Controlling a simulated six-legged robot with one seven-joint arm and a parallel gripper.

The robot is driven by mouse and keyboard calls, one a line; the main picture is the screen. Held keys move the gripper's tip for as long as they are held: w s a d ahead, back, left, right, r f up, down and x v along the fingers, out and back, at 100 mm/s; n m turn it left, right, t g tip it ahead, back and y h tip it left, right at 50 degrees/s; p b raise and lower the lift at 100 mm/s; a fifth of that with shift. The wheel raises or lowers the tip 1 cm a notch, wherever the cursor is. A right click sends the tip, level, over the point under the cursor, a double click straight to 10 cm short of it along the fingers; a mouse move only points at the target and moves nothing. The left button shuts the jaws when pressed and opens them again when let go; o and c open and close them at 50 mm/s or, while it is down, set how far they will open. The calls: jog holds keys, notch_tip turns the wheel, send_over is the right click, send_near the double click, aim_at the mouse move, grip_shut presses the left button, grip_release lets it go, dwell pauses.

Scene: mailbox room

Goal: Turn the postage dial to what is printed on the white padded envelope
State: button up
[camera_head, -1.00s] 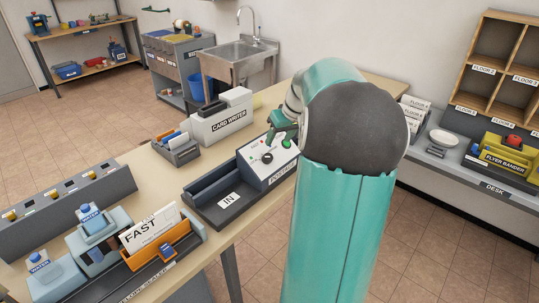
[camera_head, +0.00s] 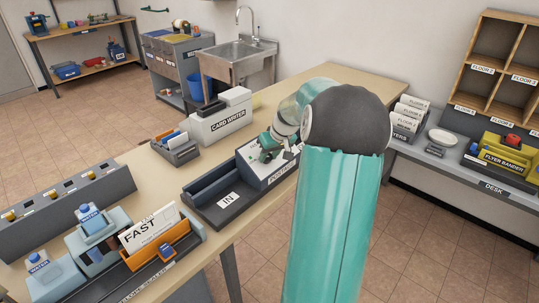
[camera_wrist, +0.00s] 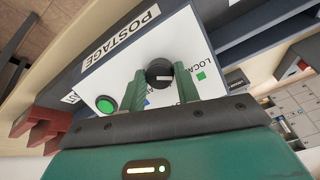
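The postage machine (camera_head: 283,172) stands on the table with an "IN" tray (camera_head: 230,201) on its left. In the wrist view its white panel (camera_wrist: 112,70) has a "POSTAGE" label, a green button and a round black dial (camera_wrist: 159,72). "LOCAL" with a green square is printed beside the dial; other print is partly covered. My gripper (camera_head: 266,153) is over the panel, with its green fingers (camera_wrist: 160,76) on either side of the dial. The fingers look open; contact is unclear. A white envelope (camera_head: 148,230) marked "FAST" stands in an orange holder at the front left.
A card writer (camera_head: 221,122) and a small box of cards (camera_head: 176,148) stand behind the machine. A desk with a flyer bander (camera_head: 502,158) is at the right.

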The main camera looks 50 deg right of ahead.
jog(key=c, duration=0.4)
jog(key=shift+m, duration=0.3)
jog(key=m+y, duration=0.1)
jog(key=m, duration=0.4)
jog(key=shift+d, duration=0.1)
jog(key=m+t, duration=0.1)
jog(key=m, duration=0.4)
jog(key=shift+m+y, duration=0.4)
jog(key=o, duration=0.9)
jog(key=shift+o, duration=0.2)
jog(key=shift+r, duration=0.1)
